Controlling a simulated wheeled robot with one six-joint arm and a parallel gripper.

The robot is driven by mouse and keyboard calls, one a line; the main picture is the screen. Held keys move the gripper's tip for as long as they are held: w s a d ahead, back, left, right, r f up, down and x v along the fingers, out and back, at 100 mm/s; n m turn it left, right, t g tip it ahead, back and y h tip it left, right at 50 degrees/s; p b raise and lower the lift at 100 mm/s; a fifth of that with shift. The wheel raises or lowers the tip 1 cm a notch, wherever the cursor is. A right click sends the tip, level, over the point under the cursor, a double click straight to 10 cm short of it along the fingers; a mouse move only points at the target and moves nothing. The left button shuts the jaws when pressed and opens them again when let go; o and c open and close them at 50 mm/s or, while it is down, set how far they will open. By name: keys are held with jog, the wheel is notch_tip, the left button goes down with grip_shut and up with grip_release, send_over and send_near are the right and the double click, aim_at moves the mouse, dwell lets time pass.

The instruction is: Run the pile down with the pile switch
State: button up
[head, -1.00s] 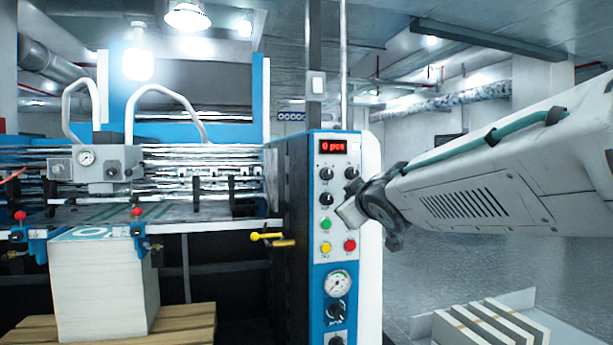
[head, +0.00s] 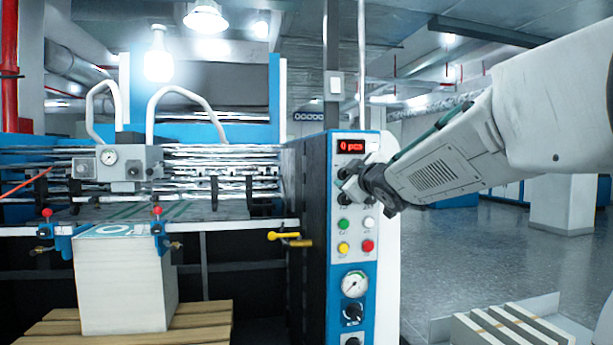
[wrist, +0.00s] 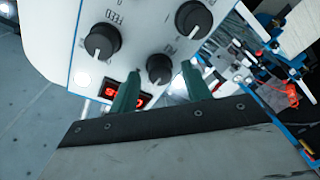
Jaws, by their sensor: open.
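The control panel (head: 350,240) of the blue and white press carries black knobs and coloured buttons. In the wrist view, a black knob (wrist: 159,67) with a white pointer sits between the fingertips of my gripper (wrist: 161,73). The green fingers are apart, one on each side of it; I cannot tell whether they touch it. Its label is too small to read surely. Another knob (wrist: 101,41) is labelled FEED. My gripper (head: 352,186) hides part of the upper knobs in the head view. The paper pile (head: 122,285) stands on a wooden pallet (head: 205,325).
A third knob (wrist: 193,18) is close by. The red display (head: 350,146) is above the knobs, with green (head: 343,225), yellow (head: 343,248) and red (head: 368,246) buttons below. A yellow-handled lever (head: 284,236) sticks out left of the panel.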

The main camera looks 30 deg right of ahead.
jog(key=c, duration=1)
